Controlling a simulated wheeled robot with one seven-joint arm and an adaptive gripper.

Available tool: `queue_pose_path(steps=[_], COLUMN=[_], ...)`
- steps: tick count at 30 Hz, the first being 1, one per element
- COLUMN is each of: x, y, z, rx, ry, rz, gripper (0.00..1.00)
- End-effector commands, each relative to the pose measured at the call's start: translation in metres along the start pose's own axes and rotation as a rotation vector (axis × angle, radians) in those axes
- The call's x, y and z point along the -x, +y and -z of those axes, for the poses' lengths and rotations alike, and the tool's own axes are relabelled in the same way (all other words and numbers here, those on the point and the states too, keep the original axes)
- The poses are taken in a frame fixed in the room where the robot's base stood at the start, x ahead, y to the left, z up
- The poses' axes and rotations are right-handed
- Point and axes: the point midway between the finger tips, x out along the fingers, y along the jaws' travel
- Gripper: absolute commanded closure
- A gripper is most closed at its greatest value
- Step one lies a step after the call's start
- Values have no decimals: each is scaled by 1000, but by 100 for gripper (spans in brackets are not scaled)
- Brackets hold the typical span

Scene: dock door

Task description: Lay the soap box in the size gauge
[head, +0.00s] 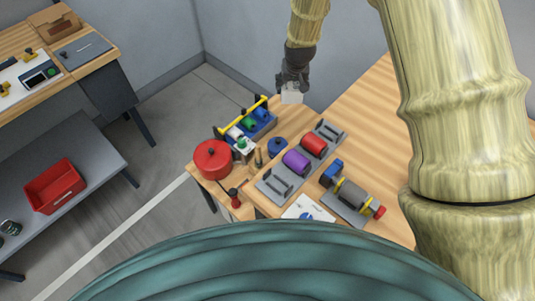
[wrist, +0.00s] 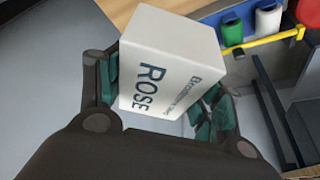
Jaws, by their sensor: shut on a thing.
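The soap box (wrist: 165,65) is a white carton with dark "ROSE" lettering, tilted in the wrist view. My gripper (wrist: 165,95) is shut on it, with dark green pads against two opposite sides. In the head view my gripper (head: 291,84) hangs beyond the far end of the wooden table, with the pale soap box (head: 291,97) at its tip. I cannot tell for sure which thing is the size gauge. A dark frame with upright walls (wrist: 272,110) stands on a grey surface right of the box in the wrist view.
The wooden table (head: 362,107) bears a blue caddy (head: 262,130) with a yellow handle, a red pot (head: 212,159), and a long grey rack (head: 272,190) with red and purple cylinders. A grey device (head: 350,198) stands to the right. The table's far right is clear.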

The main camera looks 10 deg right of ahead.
Motion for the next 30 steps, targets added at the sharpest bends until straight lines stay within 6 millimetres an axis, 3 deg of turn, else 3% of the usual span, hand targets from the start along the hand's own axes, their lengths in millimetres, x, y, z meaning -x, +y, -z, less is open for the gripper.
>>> queue_pose_path(steps=[1, 18, 24, 30], x=[-18, -114, -140, -152], y=[0, 0, 0, 0], z=[-7, -46, -57, -62], rx=[0, 0, 0, 0], ry=[1, 1, 2, 2], rz=[0, 0, 0, 0], gripper=[73, 73, 73, 73])
